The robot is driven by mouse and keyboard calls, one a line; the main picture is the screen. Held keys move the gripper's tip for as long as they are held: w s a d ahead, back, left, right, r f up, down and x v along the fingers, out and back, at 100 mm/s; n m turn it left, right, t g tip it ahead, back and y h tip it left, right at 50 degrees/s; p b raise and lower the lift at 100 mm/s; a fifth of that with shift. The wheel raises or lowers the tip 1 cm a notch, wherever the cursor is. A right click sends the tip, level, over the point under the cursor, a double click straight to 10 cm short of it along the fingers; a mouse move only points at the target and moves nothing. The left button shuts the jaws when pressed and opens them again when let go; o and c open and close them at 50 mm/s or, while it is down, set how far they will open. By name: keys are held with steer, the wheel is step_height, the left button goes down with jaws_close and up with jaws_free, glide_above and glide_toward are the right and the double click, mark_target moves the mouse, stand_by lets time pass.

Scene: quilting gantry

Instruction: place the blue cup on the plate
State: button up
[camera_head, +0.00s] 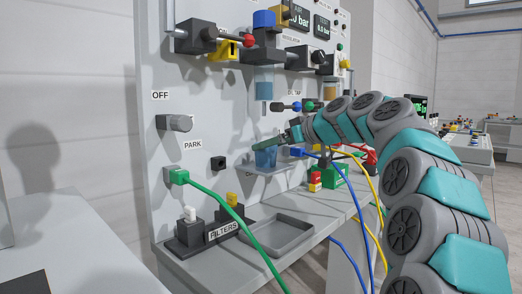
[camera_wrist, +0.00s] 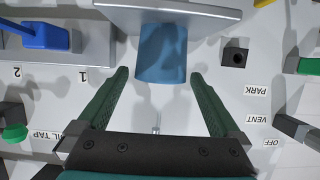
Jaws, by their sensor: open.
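The blue cup (camera_head: 265,158) stands upright at a small grey plate-like ledge (camera_head: 283,168) on the front of the panel. In the wrist view, which looks upside down, the cup (camera_wrist: 162,53) is just beyond my fingertips, centred between them, with its base against or very near the ledge (camera_wrist: 205,12). I cannot tell whether it touches. My gripper (camera_wrist: 160,75) is open, its two green fingers spread wider than the cup and apart from it. In the head view my gripper (camera_head: 268,141) is at the cup's upper part and partly covers it.
A grey tray (camera_head: 312,232) lies on the bench below. Filter blocks (camera_head: 190,231) stand beside it. A green hose (camera_head: 225,205) and blue and yellow cables hang in front. A clear column (camera_head: 264,85) with a tap is above the cup. A blue block (camera_wrist: 45,36) is on the panel.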

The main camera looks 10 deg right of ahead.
steer(key=v, duration=0.6)
steer(key=shift+s+d, duration=0.15)
steer(key=shift+s, duration=0.05)
steer(key=shift+r, duration=0.1)
stand_by(0.8)
